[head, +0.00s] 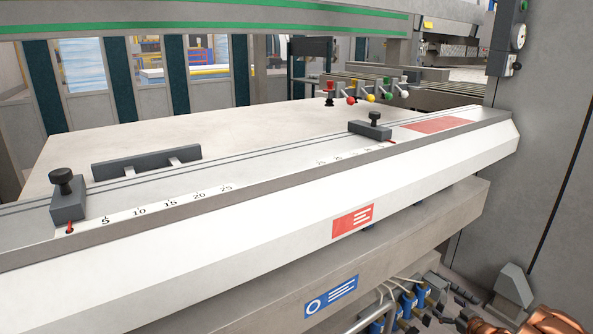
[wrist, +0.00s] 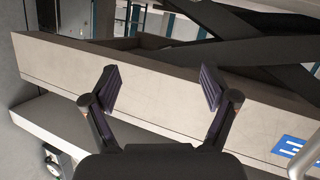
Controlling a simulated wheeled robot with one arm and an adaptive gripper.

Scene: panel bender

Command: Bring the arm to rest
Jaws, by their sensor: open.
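My gripper (wrist: 159,90) shows in the wrist view with its two dark fingers spread wide apart and nothing between them. Behind the fingers is a pale beam (wrist: 60,62) of the machine, with a gap between it and the fingers that I cannot measure. In the head view my gripper is not visible. Only a copper-coloured part, likely of my arm, shows at the bottom right corner.
The machine's table (head: 240,135) carries a scale with two dark sliding stops (head: 67,198) (head: 371,129). Coloured knobs (head: 370,95) stand behind it. Below the white front edge are a blue label (head: 331,297) and blue valves with hoses (head: 408,303). A grey column (head: 545,130) stands at right.

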